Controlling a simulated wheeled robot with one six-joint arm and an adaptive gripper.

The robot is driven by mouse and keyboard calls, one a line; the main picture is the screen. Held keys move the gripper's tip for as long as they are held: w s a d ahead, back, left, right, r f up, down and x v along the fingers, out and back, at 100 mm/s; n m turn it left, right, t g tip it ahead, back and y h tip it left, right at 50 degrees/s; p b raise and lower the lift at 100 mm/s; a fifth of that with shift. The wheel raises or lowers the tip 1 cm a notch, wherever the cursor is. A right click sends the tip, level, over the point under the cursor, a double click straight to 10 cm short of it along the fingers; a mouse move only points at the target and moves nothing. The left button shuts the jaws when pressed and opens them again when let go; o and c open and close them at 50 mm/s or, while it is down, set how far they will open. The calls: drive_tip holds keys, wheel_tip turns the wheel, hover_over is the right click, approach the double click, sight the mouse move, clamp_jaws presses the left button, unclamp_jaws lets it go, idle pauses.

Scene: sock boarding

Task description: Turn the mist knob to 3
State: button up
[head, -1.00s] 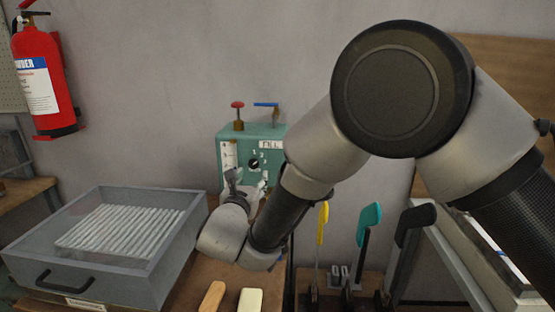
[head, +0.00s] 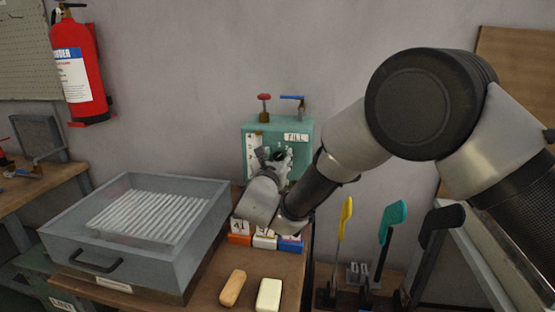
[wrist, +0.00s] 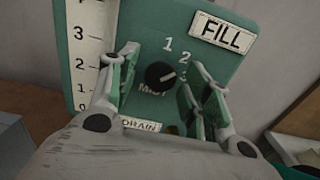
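The mist knob (wrist: 160,75) is a small black round knob on the teal box (head: 303,127), with the numbers 1, 2 and 3 to its upper right and right. Its pale pointer line points right and slightly up, roughly towards 2; the exact setting is hard to read. My gripper (wrist: 164,80) is open in the wrist view, one finger left of the knob and one right, with gaps on both sides. The right finger partly covers the 3. In the head view my gripper (head: 275,157) is in front of the box face and mostly hides the dial.
The box carries a FILL label (wrist: 222,33), a DRAIN label (wrist: 141,125) and a level scale (wrist: 84,60). A red valve (head: 264,98) and a blue lever (head: 292,98) stand on top. A grey tray (head: 75,240) is left. Labelled blocks (head: 240,239) sit below my arm.

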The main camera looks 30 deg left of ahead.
drive_tip(key=c, duration=0.9)
drive_tip(key=shift+o, duration=0.2)
drive_tip(key=shift+m, duration=0.3)
drive_tip(key=m, duration=0.4)
drive_tip(key=shift+m, duration=2.1)
drive_tip(key=o, duration=1)
drive_tip(key=shift+s, duration=0.1)
